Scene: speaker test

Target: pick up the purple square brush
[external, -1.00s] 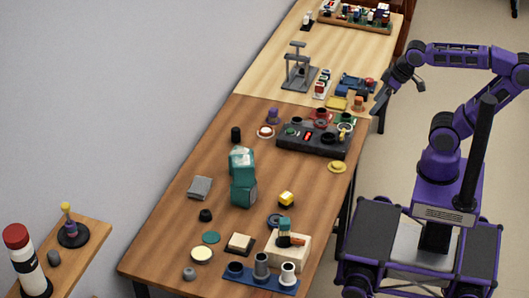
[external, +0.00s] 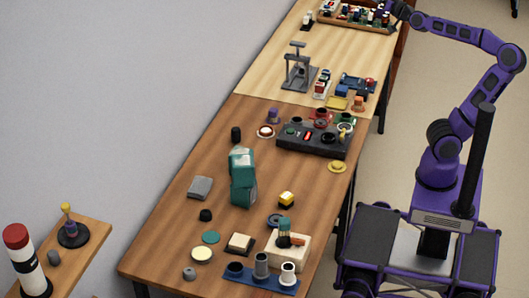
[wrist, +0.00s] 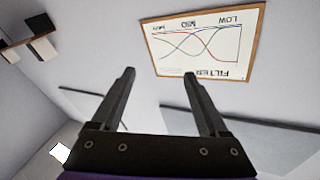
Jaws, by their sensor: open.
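I cannot make out a purple square brush for certain. A small purple object (external: 273,116) stands on the brown table in the external view, left of the black panel; it is too small to tell what it is. My gripper (wrist: 160,74) is open and empty in the wrist view, its two dark fingers apart against the wall. In the external view my gripper (external: 386,7) is at the top edge, by the far wooden tray (external: 352,23), well away from the purple object. Its fingertips are hard to make out there.
The brown table (external: 178,232) holds a tall green object (external: 242,178), a black panel (external: 312,141) and several small items. A grey stand (external: 298,68) is on the paler far table (external: 262,80). A framed filter chart (wrist: 200,42) hangs on the wall.

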